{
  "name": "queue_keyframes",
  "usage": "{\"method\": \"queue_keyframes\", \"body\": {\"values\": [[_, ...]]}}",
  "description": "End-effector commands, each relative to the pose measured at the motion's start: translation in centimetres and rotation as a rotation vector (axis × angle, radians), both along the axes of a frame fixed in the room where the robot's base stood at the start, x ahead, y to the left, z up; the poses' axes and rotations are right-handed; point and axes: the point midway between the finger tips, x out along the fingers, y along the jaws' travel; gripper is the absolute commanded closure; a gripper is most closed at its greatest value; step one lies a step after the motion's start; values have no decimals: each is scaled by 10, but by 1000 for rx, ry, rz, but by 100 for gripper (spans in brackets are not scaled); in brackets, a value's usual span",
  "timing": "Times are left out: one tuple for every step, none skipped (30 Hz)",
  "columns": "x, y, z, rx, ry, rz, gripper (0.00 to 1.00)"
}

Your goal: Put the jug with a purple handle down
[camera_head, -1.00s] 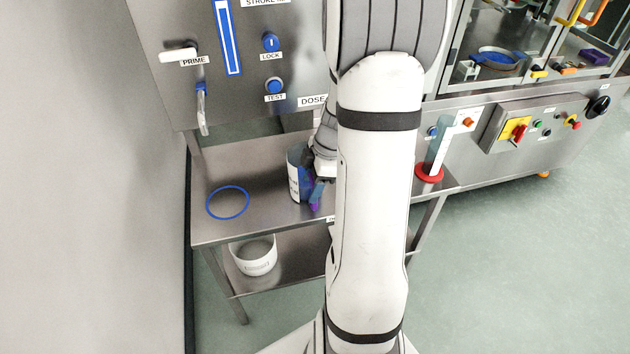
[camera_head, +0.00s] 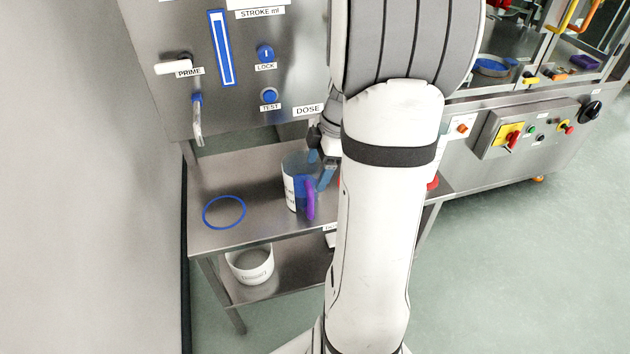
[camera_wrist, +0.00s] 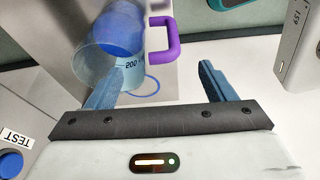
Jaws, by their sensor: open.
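The jug (camera_head: 296,182) is a clear cup with blue contents, a white label and a purple handle (camera_head: 310,199). It stands upright on the metal shelf (camera_head: 252,226), to the right of the blue ring mark. In the wrist view the jug (camera_wrist: 112,62) is at the upper left, with its purple handle (camera_wrist: 164,40) pointing right. My gripper (camera_head: 323,170) is beside the jug near the handle, partly hidden by my arm. In the wrist view my gripper (camera_wrist: 158,84) has its blue fingers wide apart, with nothing held between them; the handle lies beyond the fingertips.
A blue ring mark (camera_head: 224,212) lies empty on the shelf's left part. A white tub (camera_head: 251,264) stands on the lower shelf. The dosing panel (camera_head: 240,85) with a prime lever and nozzle (camera_head: 197,120) rises behind. A red-based item is partly hidden by my arm.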

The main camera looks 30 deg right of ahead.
Motion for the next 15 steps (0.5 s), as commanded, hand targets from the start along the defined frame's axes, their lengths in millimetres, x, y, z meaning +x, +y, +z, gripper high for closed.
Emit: {"method": "queue_keyframes", "body": {"values": [[-1, -3, 10, -3, -4, -1, 24], [-1, -5, 15, -3, -2, -1, 24], [-2, -6, 20, -3, -2, -1, 24], [-2, -7, 23, -2, -1, -1, 24], [-3, -8, 26, -2, -1, -1, 24], [-3, -9, 30, -2, -1, -1, 24], [-3, -9, 32, -1, -1, 0, 24], [-4, -9, 34, -2, 0, -2, 24], [-4, -7, 36, -3, 4, -10, 24], [-5, -4, 37, -5, 9, -20, 24], [-6, 0, 39, -8, 15, -34, 24], [-7, 8, 42, -16, 24, -61, 24], [-9, 14, 44, -21, 34, -89, 24], [-11, 23, 47, -29, 44, -121, 24], [-14, 34, 50, -40, 59, -172, 24]]}}
